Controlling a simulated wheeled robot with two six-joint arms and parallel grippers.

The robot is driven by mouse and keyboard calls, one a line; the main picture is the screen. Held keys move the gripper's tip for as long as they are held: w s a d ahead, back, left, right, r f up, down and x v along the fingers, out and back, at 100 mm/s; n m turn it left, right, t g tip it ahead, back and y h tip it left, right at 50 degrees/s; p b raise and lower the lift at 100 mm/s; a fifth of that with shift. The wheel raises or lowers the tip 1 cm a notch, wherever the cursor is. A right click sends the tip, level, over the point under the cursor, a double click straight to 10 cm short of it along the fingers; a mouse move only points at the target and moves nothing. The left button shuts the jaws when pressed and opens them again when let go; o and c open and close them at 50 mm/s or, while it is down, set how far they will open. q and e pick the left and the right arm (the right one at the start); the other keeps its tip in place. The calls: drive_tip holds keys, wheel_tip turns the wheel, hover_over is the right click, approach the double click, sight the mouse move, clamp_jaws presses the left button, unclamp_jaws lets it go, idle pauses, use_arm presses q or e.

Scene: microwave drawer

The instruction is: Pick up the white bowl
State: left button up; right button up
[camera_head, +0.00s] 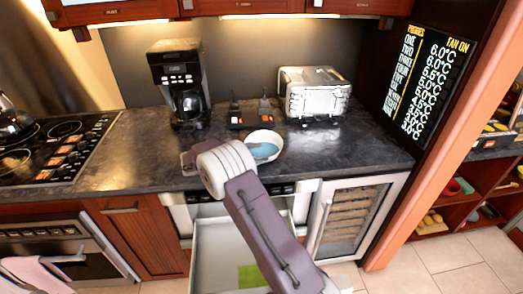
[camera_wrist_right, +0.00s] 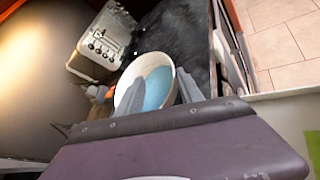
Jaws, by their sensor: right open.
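The white bowl (camera_head: 276,138) with a blue inside stands on the dark counter, just right of my white wrist joint in the head view. In the right wrist view the bowl (camera_wrist_right: 157,62) is close ahead of my right gripper (camera_wrist_right: 162,80). Its two grey fingers are apart and reach to the bowl's near side, overlapping it in the picture. I cannot tell whether they touch it. The near rim is partly hidden. In the head view the fingers are mostly hidden by my wrist. My left gripper is not in view.
A silver toaster (camera_head: 314,95) stands behind right of the bowl, a black coffee maker (camera_head: 180,85) behind left. Two small dark items with red parts (camera_head: 235,117) sit behind it. An open drawer (camera_head: 215,255) with a green patch inside extends below the counter (camera_head: 365,150).

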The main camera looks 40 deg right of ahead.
sight(265, 152)
drive_tip(key=x, duration=0.2)
drive_tip(key=w+x, duration=0.1)
drive_tip(key=x, duration=0.1)
drive_tip(key=shift+f, duration=0.25)
drive_tip(key=shift+s, duration=0.2)
drive_tip(key=x, duration=0.3)
drive_tip(key=p+x, duration=0.1)
drive_tip(key=x, duration=0.1)
drive_tip(key=shift+s+d+f, duration=0.1)
drive_tip(key=shift+s+d, duration=0.05)
drive_tip(key=shift+s, duration=0.2)
clamp_jaws()
drive_tip(key=shift+s+f, duration=0.1)
drive_tip(key=shift+s, duration=0.1)
